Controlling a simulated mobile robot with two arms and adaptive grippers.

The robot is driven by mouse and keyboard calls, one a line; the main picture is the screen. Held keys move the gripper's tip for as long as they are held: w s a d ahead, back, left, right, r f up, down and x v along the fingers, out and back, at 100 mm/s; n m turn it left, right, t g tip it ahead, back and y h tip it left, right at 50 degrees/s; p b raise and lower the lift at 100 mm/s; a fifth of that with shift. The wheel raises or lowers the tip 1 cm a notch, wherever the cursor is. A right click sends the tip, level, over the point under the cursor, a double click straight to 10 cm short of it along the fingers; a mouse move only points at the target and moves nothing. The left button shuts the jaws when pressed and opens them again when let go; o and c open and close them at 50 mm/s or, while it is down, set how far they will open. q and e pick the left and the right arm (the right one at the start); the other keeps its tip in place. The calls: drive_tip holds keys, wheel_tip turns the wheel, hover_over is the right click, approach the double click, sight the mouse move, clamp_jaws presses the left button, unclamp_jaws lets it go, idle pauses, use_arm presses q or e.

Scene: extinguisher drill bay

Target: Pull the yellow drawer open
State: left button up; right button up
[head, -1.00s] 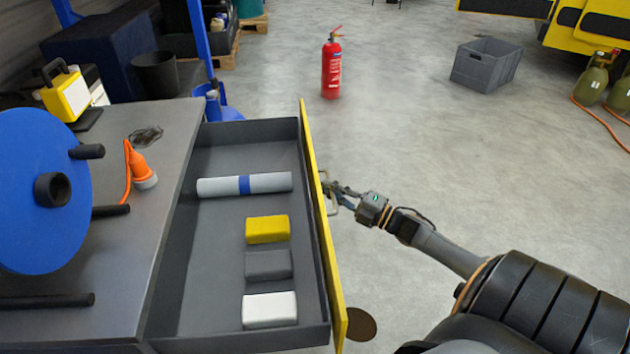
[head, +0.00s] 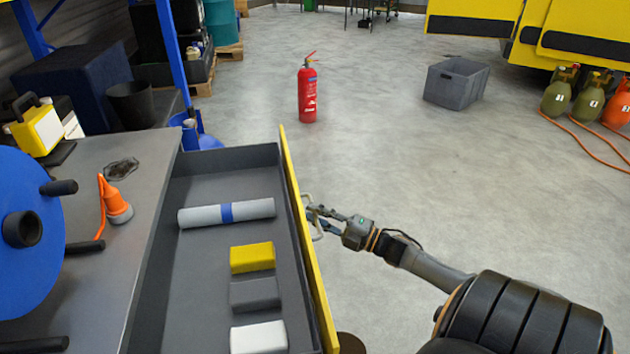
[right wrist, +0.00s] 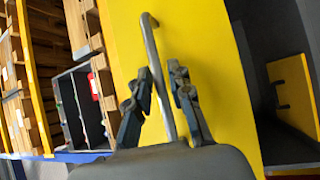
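The yellow drawer front (head: 305,240) stands well out from the grey bench, and the drawer's grey tray (head: 185,265) is open to view. My right gripper (head: 314,214) is at the pale handle (head: 309,226) on the outer side of the front. In the right wrist view, the handle (right wrist: 150,42) runs between the two fingers (right wrist: 160,85), which are close in on either side of it, against the yellow front (right wrist: 215,110). The gripper looks shut on the handle. My left gripper is not in view.
In the drawer lie a grey roll (head: 198,216) with a blue band and yellow (head: 252,257), grey (head: 254,292) and white (head: 259,338) blocks. A blue reel (head: 40,275) and orange plug (head: 117,207) are on the bench (head: 130,160). A red extinguisher (head: 307,92) and grey crate (head: 455,85) stand beyond clear floor.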

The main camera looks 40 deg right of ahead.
drive_tip(key=v, duration=1.1)
drive_tip(key=shift+s, duration=0.2)
drive_tip(key=shift+d+f, duration=0.1)
